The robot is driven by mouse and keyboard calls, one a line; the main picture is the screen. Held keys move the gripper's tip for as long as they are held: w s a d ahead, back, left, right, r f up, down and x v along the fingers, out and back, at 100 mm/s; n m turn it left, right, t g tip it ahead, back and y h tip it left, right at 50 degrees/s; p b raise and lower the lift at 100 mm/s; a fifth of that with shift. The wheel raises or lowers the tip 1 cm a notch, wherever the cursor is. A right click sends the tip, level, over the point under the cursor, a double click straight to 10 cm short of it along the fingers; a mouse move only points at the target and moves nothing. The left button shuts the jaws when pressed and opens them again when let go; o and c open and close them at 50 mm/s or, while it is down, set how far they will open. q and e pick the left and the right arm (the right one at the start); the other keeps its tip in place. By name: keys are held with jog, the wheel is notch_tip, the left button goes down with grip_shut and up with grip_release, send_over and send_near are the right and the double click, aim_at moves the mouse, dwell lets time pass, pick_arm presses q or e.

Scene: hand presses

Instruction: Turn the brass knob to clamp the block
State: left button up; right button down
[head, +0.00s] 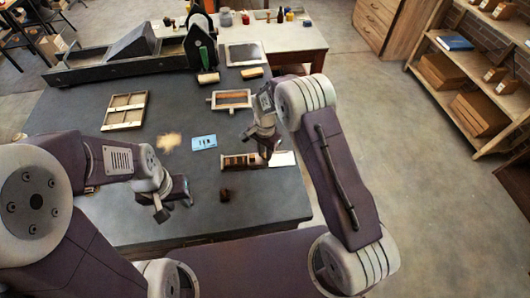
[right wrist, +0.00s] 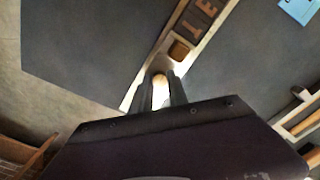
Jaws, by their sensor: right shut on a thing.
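The long tray with letter blocks (head: 236,161) lies on the dark table, its right end near my right gripper (head: 267,154). In the right wrist view, the brass knob (right wrist: 160,80) is between the two dark fingers of my right gripper (right wrist: 161,92), which are shut on it at the tray's near end. A small brown block (right wrist: 180,50) sits in the tray just beyond the knob, beside reddish letter blocks (right wrist: 199,23). My left gripper (head: 172,205) hangs over the table at the left, away from the tray; its finger gap is unclear.
A small dark block (head: 225,195) lies on the table in front of the tray. A blue card (head: 204,142), a wooden frame (head: 125,111) and a small frame with a roller (head: 231,99) lie farther back. A large press (head: 130,63) stands at the back left.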

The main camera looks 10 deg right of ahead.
jog(key=shift+w, duration=0.1)
jog(key=c, duration=1.3)
grip_release()
notch_tip(320, 180, up, 9)
jog(key=shift+r+b, duration=0.1)
jog(key=shift+b, duration=0.8)
